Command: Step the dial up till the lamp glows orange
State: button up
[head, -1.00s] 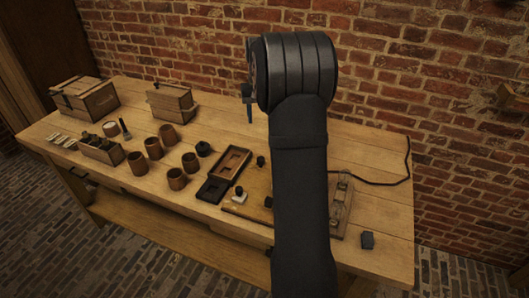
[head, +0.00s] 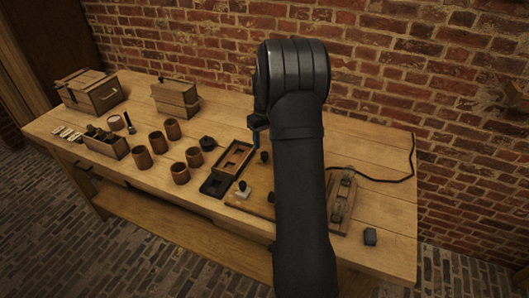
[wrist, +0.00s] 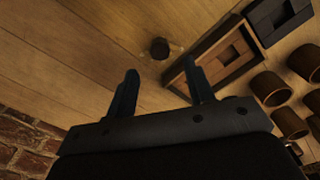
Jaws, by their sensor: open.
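My gripper (head: 256,133) hangs above the back of the bench, its two fingers apart and empty in the wrist view (wrist: 161,77). No orange glow shows; I cannot pick out the lamp, which my arm may hide.
The wooden tray (head: 223,170) lies just left of the knob. Several brown jars (head: 180,173) and a bottle crate (head: 91,148) stand further left. A narrow wooden fixture (head: 333,218) with a black cable and a dark block (head: 370,237) are at right. A brick wall rises behind.

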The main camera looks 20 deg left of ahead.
notch_tip(320, 180, down, 6)
jog(key=shift+f, duration=0.2)
jog(key=shift+c, duration=0.2)
jog(key=c, duration=1)
